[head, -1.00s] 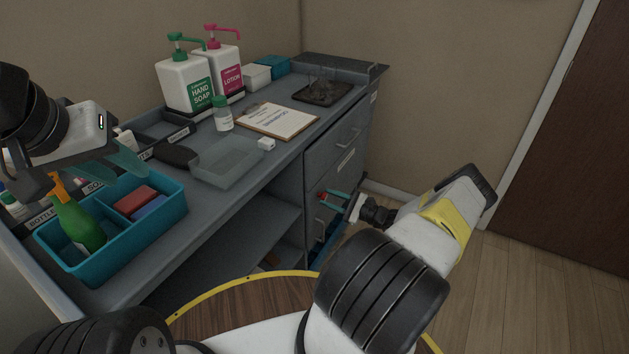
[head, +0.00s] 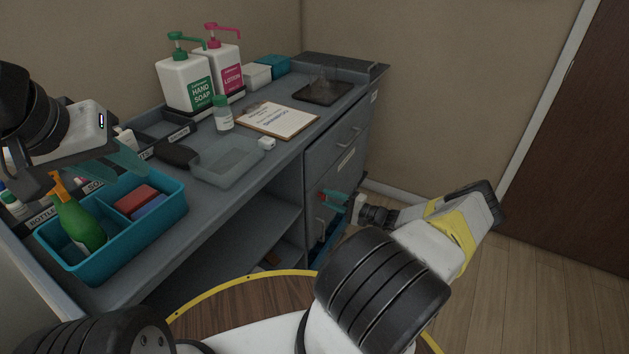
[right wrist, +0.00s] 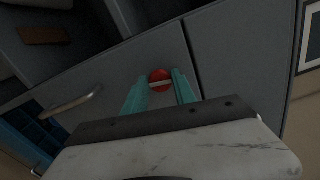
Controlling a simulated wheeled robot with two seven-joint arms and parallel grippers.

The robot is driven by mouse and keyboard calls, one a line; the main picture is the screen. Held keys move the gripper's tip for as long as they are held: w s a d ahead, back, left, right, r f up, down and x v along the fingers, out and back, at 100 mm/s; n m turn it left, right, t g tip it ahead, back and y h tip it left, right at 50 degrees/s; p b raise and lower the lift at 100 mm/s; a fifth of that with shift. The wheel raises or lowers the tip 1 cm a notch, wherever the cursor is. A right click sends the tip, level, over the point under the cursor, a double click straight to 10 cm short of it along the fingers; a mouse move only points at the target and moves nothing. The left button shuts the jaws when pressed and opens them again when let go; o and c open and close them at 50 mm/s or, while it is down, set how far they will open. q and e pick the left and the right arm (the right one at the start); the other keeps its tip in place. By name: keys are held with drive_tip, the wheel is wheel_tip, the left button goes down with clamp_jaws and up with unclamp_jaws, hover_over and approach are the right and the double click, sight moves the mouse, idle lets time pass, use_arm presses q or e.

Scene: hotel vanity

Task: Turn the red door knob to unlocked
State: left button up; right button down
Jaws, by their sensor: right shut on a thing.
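The red door knob (right wrist: 160,75) is a small round knob with a pale bar across it, on the grey cabinet door (right wrist: 140,62). In the right wrist view it sits between the teal fingertips of my right gripper (right wrist: 160,84), which is shut on it. In the head view my right gripper (head: 331,197) reaches the cabinet front, and only a bit of the red knob (head: 321,196) shows beyond the fingers. My left gripper (head: 118,162) hangs above the counter at the left, its teal fingers apart and empty.
A metal handle (right wrist: 80,102) is on the cabinet front near the knob. The counter (head: 225,205) holds a teal caddy (head: 110,262) with a green spray bottle, a clear tray (head: 228,160), a clipboard (head: 278,120) and two pump bottles. Wooden floor is open at right.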

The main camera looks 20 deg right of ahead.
drive_tip(key=shift+f+n, duration=0.1)
drive_tip(key=shift+n, duration=0.7)
drive_tip(key=c, duration=1.1)
unclamp_jaws()
drive_tip(key=shift+o, duration=0.2)
drive_tip(key=v, duration=0.8)
